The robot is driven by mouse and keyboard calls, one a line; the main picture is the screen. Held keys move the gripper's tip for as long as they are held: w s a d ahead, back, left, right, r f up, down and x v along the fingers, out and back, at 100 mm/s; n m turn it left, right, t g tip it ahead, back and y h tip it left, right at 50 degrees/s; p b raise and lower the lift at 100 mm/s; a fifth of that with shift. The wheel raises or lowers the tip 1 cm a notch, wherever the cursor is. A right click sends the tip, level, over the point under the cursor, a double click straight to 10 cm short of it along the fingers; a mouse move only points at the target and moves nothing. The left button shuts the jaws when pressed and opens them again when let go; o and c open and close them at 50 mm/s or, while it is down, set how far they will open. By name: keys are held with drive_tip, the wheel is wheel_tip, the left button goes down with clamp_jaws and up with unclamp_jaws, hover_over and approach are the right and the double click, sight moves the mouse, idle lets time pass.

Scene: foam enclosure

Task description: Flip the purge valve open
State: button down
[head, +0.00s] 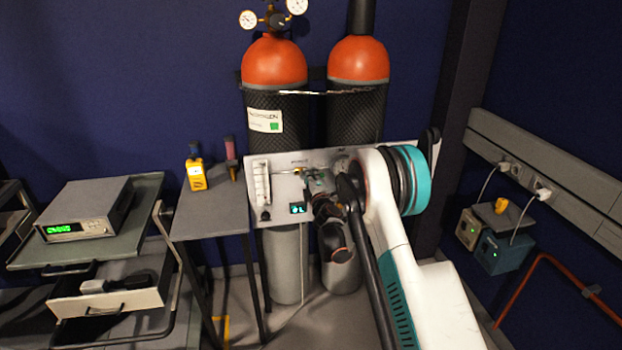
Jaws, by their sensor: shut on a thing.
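A pale panel (283,161) is mounted in front of two gas cylinders. It carries a flow tube (261,183) at the left, a small brass fitting with a line (297,171), and a small lit green display (298,208). My gripper (318,184) is at the middle of the panel, right of the brass fitting, and is shut on the purge valve's handle. My arm comes in from the lower right and covers the panel's right part. The handle is mostly hidden by the fingers, so its angle cannot be read.
Two orange-topped cylinders (274,62) stand behind the panel, held by a chain. Left are a small table (211,211) with a yellow handheld meter (196,175), and a cart (92,252) with an open drawer (110,299). A dark post (458,90) and wall boxes stand right.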

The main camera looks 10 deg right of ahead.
drive_tip(key=shift+a+n, duration=0.1)
drive_tip(key=shift+n, duration=0.2)
drive_tip(key=c, duration=1.6)
unclamp_jaws()
drive_tip(key=shift+o, duration=0.2)
drive_tip(key=shift+s, duration=0.15)
drive_tip(key=s, duration=1.1)
drive_tip(key=shift+s, duration=0.4)
